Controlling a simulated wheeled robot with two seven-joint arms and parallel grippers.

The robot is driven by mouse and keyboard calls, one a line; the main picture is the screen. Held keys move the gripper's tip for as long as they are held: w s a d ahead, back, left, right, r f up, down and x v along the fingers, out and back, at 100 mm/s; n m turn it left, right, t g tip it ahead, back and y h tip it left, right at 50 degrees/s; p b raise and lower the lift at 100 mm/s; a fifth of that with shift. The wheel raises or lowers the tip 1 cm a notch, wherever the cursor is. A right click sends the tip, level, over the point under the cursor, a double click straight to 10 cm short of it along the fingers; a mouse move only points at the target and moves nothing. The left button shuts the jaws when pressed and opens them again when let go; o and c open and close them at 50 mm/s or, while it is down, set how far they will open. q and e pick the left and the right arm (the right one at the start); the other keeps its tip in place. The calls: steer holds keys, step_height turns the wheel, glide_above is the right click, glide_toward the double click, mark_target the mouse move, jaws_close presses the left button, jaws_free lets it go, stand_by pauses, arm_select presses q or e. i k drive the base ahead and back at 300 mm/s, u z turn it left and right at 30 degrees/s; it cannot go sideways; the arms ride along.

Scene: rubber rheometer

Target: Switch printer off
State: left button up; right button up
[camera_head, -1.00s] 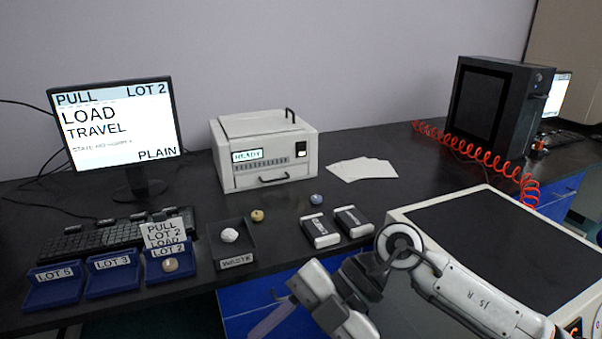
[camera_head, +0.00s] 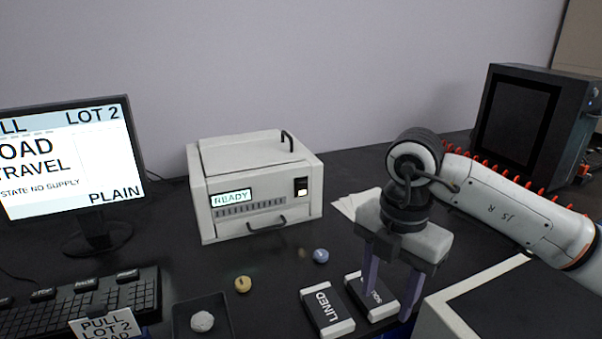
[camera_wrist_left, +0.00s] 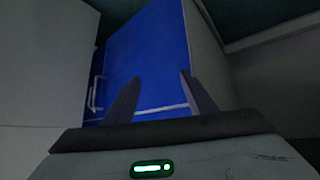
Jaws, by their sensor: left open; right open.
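The white printer (camera_head: 256,185) stands on the dark bench against the wall. Its front has a lit display reading READY (camera_head: 231,197) and a black and white rocker switch (camera_head: 301,187) at the upper right. My right gripper (camera_head: 388,294) is open and empty, fingers pointing down, to the right of and nearer than the printer, above or beside the labelled packs. My left gripper is outside the head view. In the left wrist view my left gripper (camera_wrist_left: 155,98) is open and empty, facing a blue cabinet front (camera_wrist_left: 150,58).
A LINED pack (camera_head: 327,311) and a second pack (camera_head: 368,297) lie below my right gripper. A yellow piece (camera_head: 243,284) and a blue piece (camera_head: 320,256) lie before the printer. A monitor (camera_head: 70,160) and keyboard (camera_head: 85,305) are left; white sheets (camera_head: 347,206) lie right of the printer.

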mark_target(302, 186)
steer(key=i, duration=0.1)
steer(key=k, duration=1.3)
steer(key=u, duration=0.55)
steer(key=i, duration=1.6)
steer(key=z, duration=0.1)
